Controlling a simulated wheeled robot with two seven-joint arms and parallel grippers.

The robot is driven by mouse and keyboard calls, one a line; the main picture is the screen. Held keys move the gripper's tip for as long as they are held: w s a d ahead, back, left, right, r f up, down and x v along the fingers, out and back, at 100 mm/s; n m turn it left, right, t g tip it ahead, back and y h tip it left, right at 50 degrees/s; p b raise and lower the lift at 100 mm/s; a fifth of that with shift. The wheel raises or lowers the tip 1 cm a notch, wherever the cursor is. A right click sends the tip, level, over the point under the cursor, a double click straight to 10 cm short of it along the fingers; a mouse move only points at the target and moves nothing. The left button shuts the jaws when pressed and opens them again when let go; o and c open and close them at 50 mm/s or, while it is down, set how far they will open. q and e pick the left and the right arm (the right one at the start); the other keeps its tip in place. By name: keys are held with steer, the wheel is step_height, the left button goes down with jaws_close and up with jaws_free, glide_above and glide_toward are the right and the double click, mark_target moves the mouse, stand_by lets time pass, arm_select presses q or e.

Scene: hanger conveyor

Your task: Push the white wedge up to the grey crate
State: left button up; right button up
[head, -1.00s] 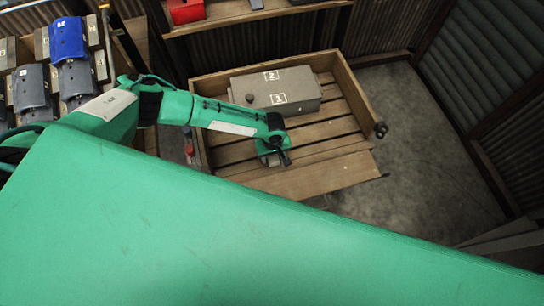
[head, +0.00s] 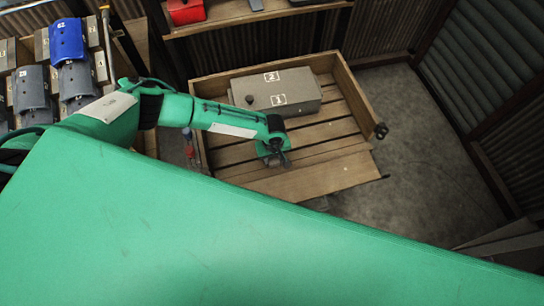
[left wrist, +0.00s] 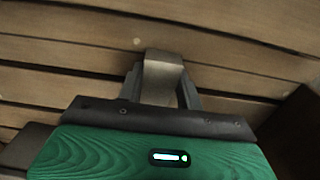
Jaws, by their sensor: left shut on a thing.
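The grey crate (head: 275,90) is a long grey box with white labels and a dark knob, lying at the back of a slatted wooden cart bed. My left gripper (head: 281,161) is low over the slats in front of the crate, with a gap between them. In the left wrist view my left gripper (left wrist: 160,90) is shut on a small pale block, which I take to be the white wedge (left wrist: 163,72). The wedge looks greyish in the shade and its lower part is hidden between the fingers. In the head view I cannot make out the wedge clearly. My right gripper is not in view.
The wooden cart (head: 318,180) has raised side boards and a flat front board. A rack with a blue piece (head: 67,40) and grey pieces stands at the left. A shelf with a red box (head: 186,11) is behind. Bare slats lie right of my gripper.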

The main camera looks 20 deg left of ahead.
arm_select(q)
steer(key=shift+w+a, duration=0.2)
steer(key=shift+w, duration=0.1)
steer(key=shift+w+a+b, duration=0.3)
steer(key=shift+w+a, duration=0.2)
steer(key=shift+w, duration=0.25)
steer(key=shift+w+a+b, duration=0.25)
steer(key=shift+w+a, duration=0.2)
steer(key=shift+w, duration=0.25)
steer(key=shift+w+a+b, duration=0.25)
steer(key=shift+w+a, duration=0.2)
steer(key=shift+w, duration=0.2)
steer(key=shift+w+a+b, duration=0.35)
steer(key=shift+w+a, duration=0.25)
steer(key=shift+w, duration=0.2)
steer(key=shift+w+a+b, duration=0.35)
steer(key=shift+w+a, duration=0.2)
steer(key=shift+w, duration=0.25)
steer(key=shift+w, duration=0.1)
steer(key=o, duration=0.9)
